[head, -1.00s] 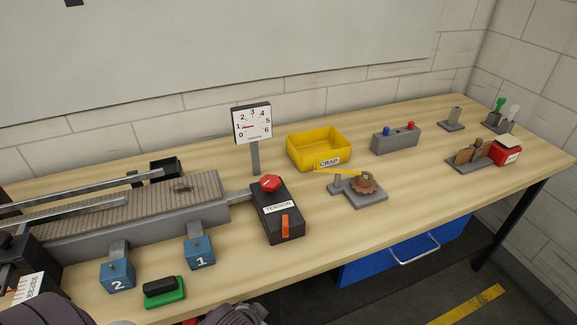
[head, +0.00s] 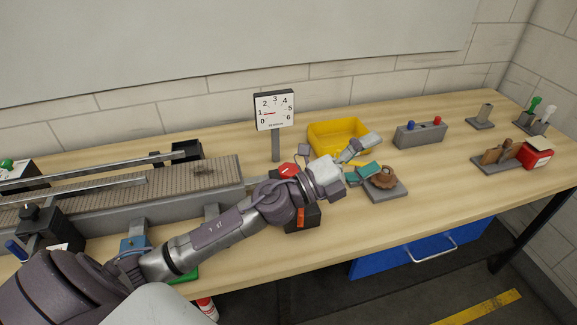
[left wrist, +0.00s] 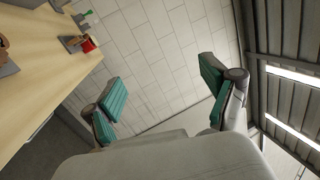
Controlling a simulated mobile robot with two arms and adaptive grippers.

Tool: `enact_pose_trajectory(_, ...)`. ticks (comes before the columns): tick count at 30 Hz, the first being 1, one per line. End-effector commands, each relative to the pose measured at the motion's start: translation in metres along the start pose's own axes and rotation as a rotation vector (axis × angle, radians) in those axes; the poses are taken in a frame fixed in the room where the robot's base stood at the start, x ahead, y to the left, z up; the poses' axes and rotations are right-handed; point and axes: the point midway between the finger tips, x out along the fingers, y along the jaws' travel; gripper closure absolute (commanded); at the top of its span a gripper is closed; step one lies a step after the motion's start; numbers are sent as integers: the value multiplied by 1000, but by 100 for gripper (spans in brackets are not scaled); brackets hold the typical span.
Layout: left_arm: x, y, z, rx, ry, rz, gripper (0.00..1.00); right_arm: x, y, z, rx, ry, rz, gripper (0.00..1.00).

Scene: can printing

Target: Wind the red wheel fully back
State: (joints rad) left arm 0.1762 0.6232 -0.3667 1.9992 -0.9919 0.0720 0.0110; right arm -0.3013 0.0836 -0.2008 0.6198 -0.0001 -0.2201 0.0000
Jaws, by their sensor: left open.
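The red wheel (head: 289,170) sits on top of the dark tension box (head: 305,220). My left arm crosses in front of the box and hides most of it, including its label. The wheel's top shows just behind the arm. My left gripper (head: 372,156) is open and empty, to the right of the wheel and apart from it. Its teal-padded fingers are in front of the yellow bin and over the brown toothed wheel's stand. In the left wrist view the open fingers (left wrist: 160,92) have only wall between them. The dial (head: 275,110) behind the box points near 1. My right gripper is not in view.
A yellow scrap bin (head: 318,137) and a brown toothed wheel (head: 384,178) on a grey base are close to my left gripper. A grey block with blue and red knobs (head: 420,134) stands farther right. A long ribbed bed (head: 120,195) lies left. The bench's front right is clear.

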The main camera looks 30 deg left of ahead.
Motion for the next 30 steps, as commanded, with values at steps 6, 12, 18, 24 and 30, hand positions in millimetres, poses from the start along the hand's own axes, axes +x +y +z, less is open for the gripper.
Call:
enact_pose_trajectory(6,-3,28,-1,582,532,248,15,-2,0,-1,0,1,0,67)
enact_pose_trajectory(12,-69,63,96,940,840,741,15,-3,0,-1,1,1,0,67)
enact_pose_trajectory(18,-137,48,184,1033,929,1151,15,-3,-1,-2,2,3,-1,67)
enact_pose_trajectory(24,-157,44,204,1031,944,1266,15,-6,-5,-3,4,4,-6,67)
enact_pose_trajectory(30,-154,73,203,1027,947,1263,15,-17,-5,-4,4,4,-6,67)
